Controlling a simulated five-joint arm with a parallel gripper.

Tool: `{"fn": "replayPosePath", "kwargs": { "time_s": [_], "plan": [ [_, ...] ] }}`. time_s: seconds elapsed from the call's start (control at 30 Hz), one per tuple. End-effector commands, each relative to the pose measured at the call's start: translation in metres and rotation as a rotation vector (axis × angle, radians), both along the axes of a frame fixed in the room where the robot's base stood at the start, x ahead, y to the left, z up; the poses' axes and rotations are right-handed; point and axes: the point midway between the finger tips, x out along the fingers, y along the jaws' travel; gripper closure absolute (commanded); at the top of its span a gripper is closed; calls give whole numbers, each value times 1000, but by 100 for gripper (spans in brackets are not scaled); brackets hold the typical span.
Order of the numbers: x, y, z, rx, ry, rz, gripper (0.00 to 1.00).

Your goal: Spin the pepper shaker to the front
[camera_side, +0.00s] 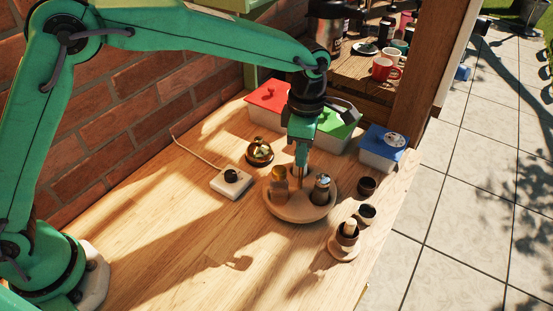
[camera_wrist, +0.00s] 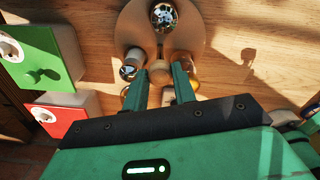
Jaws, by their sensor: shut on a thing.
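A round wooden turntable (camera_side: 298,213) stands on the table, with its rim also showing in the wrist view (camera_wrist: 128,28). A shaker with a shiny metal top (camera_side: 321,189) stands on its right side, and its top shows in the wrist view (camera_wrist: 163,17). An amber-brown shaker (camera_side: 279,182) stands on its left side. I cannot tell which one is the pepper shaker. My gripper (camera_side: 300,165) points down over the turntable's middle. In the wrist view its fingers (camera_wrist: 160,77) are shut on the round wooden centre knob (camera_wrist: 160,70). Other pieces beside the fingers are partly hidden.
Red-, green- and blue-lidded boxes (camera_side: 383,147) stand behind. The table's front left is clear.

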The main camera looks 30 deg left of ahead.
Motion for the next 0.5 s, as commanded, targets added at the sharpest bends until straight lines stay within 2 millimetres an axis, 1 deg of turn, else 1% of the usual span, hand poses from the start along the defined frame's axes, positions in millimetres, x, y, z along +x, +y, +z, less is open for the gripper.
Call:
{"fn": "replayPosePath", "kwargs": {
  "time_s": [0.3, 0.33, 0.4, 0.43, 0.5],
  "plan": [
    [0, 0, 1, -1, -1, 0, 100],
    [0, 0, 1, -1, -1, 0, 68],
    [0, 0, 1, -1, -1, 0, 54],
    [0, 0, 1, -1, -1, 0, 51],
    [0, 0, 1, -1, -1, 0, 51]
  ]
}}
